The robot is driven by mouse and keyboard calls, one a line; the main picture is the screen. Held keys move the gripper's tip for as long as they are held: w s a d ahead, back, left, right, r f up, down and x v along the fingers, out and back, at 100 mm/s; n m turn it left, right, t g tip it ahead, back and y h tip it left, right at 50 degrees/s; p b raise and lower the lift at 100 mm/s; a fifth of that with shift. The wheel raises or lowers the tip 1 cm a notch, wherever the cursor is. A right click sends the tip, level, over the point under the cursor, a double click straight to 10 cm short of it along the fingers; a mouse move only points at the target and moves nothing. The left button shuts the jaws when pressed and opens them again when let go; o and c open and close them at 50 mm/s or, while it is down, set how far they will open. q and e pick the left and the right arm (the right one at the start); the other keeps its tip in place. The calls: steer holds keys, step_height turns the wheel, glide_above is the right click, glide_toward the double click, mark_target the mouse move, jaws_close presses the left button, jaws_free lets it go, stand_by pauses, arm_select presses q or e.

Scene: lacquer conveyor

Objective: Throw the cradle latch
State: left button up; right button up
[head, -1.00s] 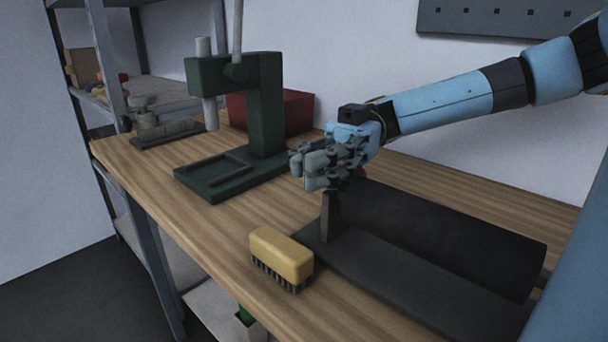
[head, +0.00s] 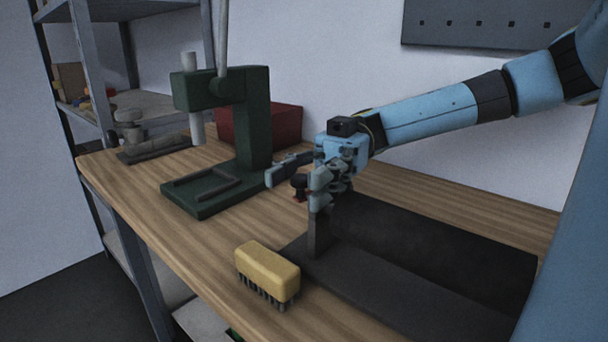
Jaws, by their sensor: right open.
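I cannot tell whether a finger touches the knob or the post. The roller's far end by the post is partly hidden behind my gripper. My left gripper is not in view.
A yellow brush (head: 268,270) lies on the wooden bench (head: 215,245) left of the cradle. A green press (head: 252,130) stands behind, with a red box (head: 285,128) past it. A metal shelf (head: 88,60) is at the left. Bench between brush and press is clear.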

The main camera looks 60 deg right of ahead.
steer(key=d, duration=1.2)
steer(key=shift+w, duration=0.15)
steer(key=shift+c, duration=0.2)
